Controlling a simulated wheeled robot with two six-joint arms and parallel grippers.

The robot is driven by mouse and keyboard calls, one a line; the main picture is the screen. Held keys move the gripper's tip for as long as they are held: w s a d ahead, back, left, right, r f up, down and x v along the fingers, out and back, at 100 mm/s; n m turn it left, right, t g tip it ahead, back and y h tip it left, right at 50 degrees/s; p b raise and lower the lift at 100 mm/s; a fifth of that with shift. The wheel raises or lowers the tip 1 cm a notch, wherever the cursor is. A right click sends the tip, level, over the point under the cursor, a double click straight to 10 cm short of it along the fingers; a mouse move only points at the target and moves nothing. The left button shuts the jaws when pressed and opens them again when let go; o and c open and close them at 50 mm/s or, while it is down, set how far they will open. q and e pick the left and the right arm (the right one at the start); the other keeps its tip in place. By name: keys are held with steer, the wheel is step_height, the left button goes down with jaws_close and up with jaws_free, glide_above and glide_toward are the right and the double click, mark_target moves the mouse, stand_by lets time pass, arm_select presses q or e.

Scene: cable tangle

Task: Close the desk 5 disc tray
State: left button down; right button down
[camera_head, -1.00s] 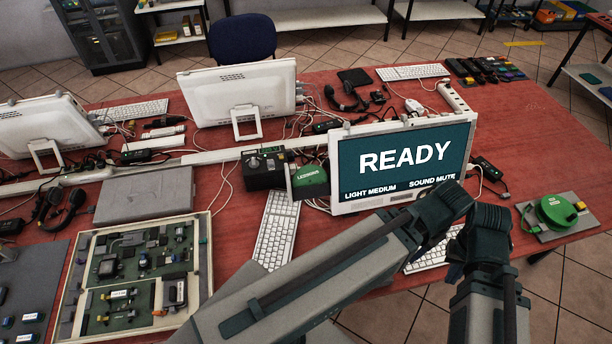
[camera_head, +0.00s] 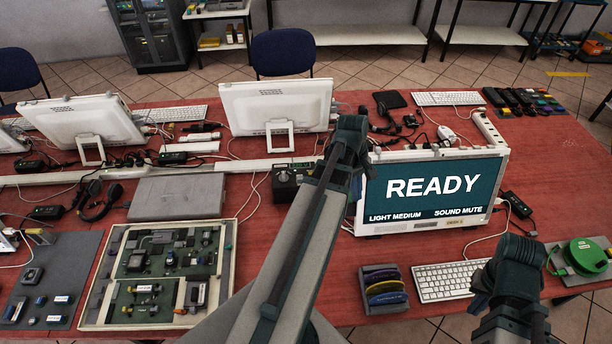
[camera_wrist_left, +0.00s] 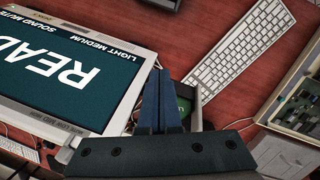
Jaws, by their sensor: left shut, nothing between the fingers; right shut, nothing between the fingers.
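The black drive box (camera_head: 287,183) stands left of the READY monitor (camera_head: 430,190), partly behind my left arm. The disc tray itself is hidden by that arm in the head view. In the left wrist view a grey-edged tray (camera_wrist_left: 197,112) with a green disc (camera_wrist_left: 184,104) shows just right of my fingers. My left gripper (camera_head: 356,188) is shut and empty, between the box and the monitor; its fingers also show in the left wrist view (camera_wrist_left: 160,78). I cannot tell whether they touch the tray. My right gripper (camera_head: 528,236) is shut, small and partly hidden near the desk's right front.
A rack of coloured discs (camera_head: 384,289) and a white keyboard (camera_head: 449,281) lie in front of the monitor. A circuit-board tray (camera_head: 228,275) and a closed grey laptop (camera_head: 178,198) are to the left. A green reel (camera_head: 588,253) is at the right.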

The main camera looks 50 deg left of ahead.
arm_select(q)
steer(key=s+a+r+n+t+p, duration=0.1)
steer(key=s+a+r+n+t, duration=0.1)
steer(key=s+a+n, duration=0.65)
steer(key=s+a+r+n+t+p, duration=0.15)
steer(key=a+n, duration=0.35)
steer(key=a, duration=0.9)
steer(key=w+d+f+b, duration=0.5)
steer(key=w+f+b, duration=0.1)
steer(key=f+b, duration=0.3)
steer(key=shift+w+d+h+b, duration=0.15)
steer(key=shift+h+b, duration=0.15)
steer(key=shift+b, duration=0.05)
steer(key=shift+m+g, duration=0.25)
steer(key=w+d, duration=0.8)
steer(key=w, duration=0.2)
steer(key=shift+w+d, duration=0.3)
steer(key=shift+w, duration=0.05)
